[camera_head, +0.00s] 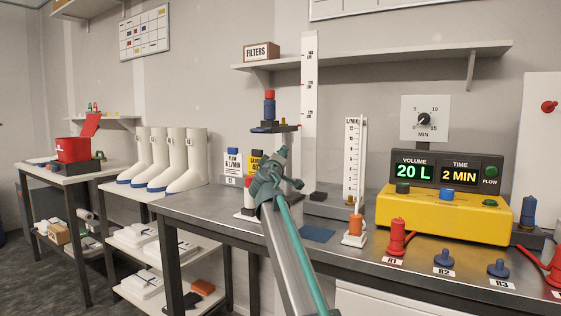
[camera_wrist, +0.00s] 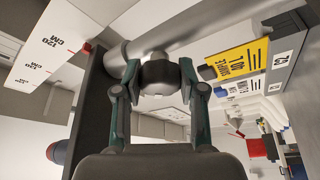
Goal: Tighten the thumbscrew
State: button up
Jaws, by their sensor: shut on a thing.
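The thumbscrew (camera_wrist: 158,74) is a dark round knob on the silver post (camera_wrist: 200,30) in the wrist view. My gripper (camera_wrist: 158,80) has a finger on each side of the knob and is shut on it. In the head view my gripper (camera_head: 281,158) is at the stand, just below the dark platform (camera_head: 272,128) that carries a blue and red piece (camera_head: 269,104). My arm and gripper hide the thumbscrew and most of the post there. I cannot tell how tight the screw is.
A tall white scale (camera_head: 310,100) stands just right of my gripper, and a flow meter (camera_head: 354,170) farther right. Sign cards (camera_head: 233,163) stand close on the left. A yellow pump box (camera_head: 445,215) and red and blue fittings occupy the bench's right side.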

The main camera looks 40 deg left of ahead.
jog(key=o, duration=1.2)
jog(key=shift+c, duration=0.2)
jog(key=v, duration=1.2)
